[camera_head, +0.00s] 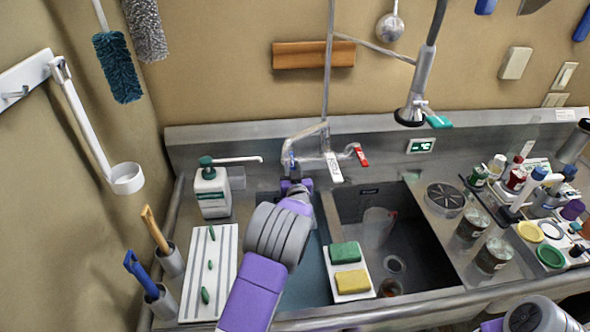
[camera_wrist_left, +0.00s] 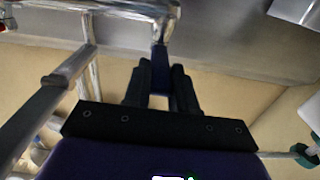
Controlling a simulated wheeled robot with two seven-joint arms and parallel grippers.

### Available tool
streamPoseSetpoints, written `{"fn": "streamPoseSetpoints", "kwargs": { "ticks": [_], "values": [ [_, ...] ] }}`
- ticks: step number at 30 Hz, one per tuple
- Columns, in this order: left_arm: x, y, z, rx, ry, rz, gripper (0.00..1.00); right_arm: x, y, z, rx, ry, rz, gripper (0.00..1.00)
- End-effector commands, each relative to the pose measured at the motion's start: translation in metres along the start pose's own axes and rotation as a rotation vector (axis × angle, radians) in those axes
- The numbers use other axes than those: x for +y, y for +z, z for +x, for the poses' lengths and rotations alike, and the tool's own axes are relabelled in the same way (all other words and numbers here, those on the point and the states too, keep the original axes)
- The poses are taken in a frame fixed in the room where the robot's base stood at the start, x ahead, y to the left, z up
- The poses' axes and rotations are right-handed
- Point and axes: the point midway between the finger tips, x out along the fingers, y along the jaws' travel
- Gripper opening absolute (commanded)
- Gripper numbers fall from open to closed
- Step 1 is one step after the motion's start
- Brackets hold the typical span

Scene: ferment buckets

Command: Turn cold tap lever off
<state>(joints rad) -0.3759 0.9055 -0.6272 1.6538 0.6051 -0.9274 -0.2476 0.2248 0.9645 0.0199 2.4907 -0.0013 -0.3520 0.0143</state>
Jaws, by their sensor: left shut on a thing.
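The cold tap lever (camera_head: 288,161) is blue and sits at the left end of the chrome faucet (camera_head: 318,150) on the sink's back ledge. My left gripper (camera_head: 294,182) reaches up to it from the front and partly hides it. In the left wrist view, the gripper's dark fingers (camera_wrist_left: 161,88) are shut on the blue lever (camera_wrist_left: 160,66), which hangs from the chrome valve body (camera_wrist_left: 160,25). The red hot tap lever (camera_head: 361,156) is at the faucet's right end, apart from the gripper. My right gripper is out of view; only part of that arm shows at lower right.
A soap bottle (camera_head: 210,192) with a long pump nozzle stands just left of the gripper. A caddy with green and yellow sponges (camera_head: 348,270) is at the basin's left edge. The sink basin (camera_head: 405,235) holds a clear vessel. Jars and bottles crowd the right counter.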

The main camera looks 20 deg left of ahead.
Motion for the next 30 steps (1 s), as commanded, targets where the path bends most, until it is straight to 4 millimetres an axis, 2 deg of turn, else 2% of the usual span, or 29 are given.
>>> {"fn": "streamPoseSetpoints", "kwargs": {
  "ticks": [1,6,17,30],
  "values": [
    [0.001,-0.003,0.001,0.005,0.0,-0.003,0.27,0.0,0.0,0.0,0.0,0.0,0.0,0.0],
    [0.001,-0.002,0.0,0.004,0.001,-0.002,0.51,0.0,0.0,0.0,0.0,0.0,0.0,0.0],
    [0.001,-0.001,-0.005,0.002,0.002,-0.002,0.51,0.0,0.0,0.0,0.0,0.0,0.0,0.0],
    [0.002,-0.001,-0.065,0.001,0.002,-0.002,0.51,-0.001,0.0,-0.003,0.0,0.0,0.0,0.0]
  ]
}}
